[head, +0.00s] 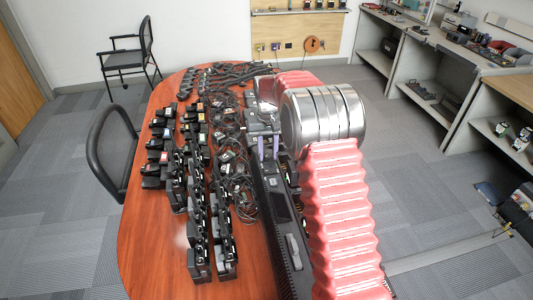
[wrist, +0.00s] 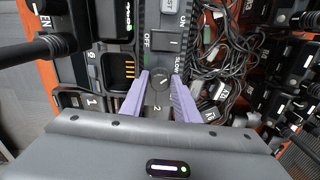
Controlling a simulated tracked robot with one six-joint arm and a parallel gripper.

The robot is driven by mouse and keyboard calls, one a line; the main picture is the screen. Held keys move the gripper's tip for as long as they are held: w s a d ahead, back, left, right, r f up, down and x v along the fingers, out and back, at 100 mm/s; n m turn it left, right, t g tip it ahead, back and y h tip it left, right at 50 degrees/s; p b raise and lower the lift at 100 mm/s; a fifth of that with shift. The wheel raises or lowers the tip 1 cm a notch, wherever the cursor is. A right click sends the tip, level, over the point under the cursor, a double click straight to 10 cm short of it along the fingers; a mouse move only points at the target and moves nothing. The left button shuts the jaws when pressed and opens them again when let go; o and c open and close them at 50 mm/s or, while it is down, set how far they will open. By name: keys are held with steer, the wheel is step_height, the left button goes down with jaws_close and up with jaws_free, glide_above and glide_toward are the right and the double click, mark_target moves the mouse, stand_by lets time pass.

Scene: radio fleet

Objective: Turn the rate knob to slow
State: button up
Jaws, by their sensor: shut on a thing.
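The rate knob (wrist: 160,80) is a small dark round knob on a long black panel (wrist: 152,50). The word SLOW is printed beside it on the right in the wrist view, and a 2 is printed below it. A pale mark on the knob seems to point to the upper right, but it is too small to be sure. My gripper (wrist: 161,78) has its two purple fingers shut on the knob, one on each side. In the head view my gripper (head: 268,150) is down at the black charger unit (head: 283,220), and the knob is hidden there.
A rocker switch (wrist: 171,43) marked ON and OFF sits just above the knob. Tangled cables (wrist: 235,55) lie to the right in the wrist view. Rows of radios (head: 198,200) crowd the wooden table (head: 150,240). A black chair (head: 108,150) stands at its left edge.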

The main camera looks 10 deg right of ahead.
mark_target(268, 154)
steer(key=shift+w+r+n, duration=0.1)
steer(key=shift+w+n, duration=0.05)
steer(key=shift+n, duration=0.45)
steer(key=o, duration=1)
step_height(268, 154, up, 14)
steer(key=shift+f, duration=0.2)
